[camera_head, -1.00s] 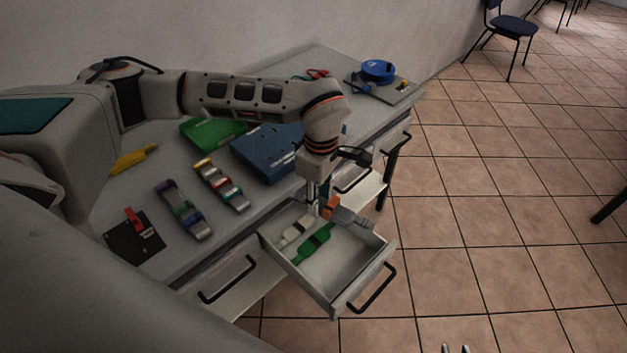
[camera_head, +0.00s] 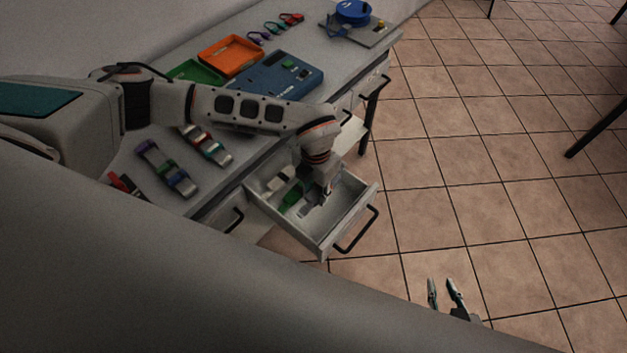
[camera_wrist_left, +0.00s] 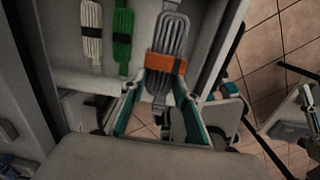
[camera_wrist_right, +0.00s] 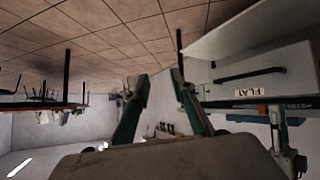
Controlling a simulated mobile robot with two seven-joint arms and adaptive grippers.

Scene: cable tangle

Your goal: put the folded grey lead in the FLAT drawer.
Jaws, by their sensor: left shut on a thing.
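My left gripper (camera_wrist_left: 164,70) is shut on the folded grey lead (camera_wrist_left: 171,33) at its orange strap (camera_wrist_left: 167,63). In the head view this gripper (camera_head: 322,190) is inside the open drawer (camera_head: 350,216), over its right part; my wrist hides some of the lead. I cannot tell whether the lead touches the drawer floor. A white lead (camera_head: 278,181) and a green lead (camera_head: 292,198) lie beside it in the drawer. A FLAT label (camera_wrist_right: 253,93) shows upside down on a drawer front in the right wrist view. My right gripper (camera_head: 444,289) is open and empty, over the floor.
The table holds an orange tray (camera_head: 230,55), a green tray (camera_head: 190,72), a blue case (camera_head: 277,78) and several strapped leads (camera_head: 166,168). A blue round object (camera_head: 353,12) sits on a board at the far end. Open tiled floor lies to the right.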

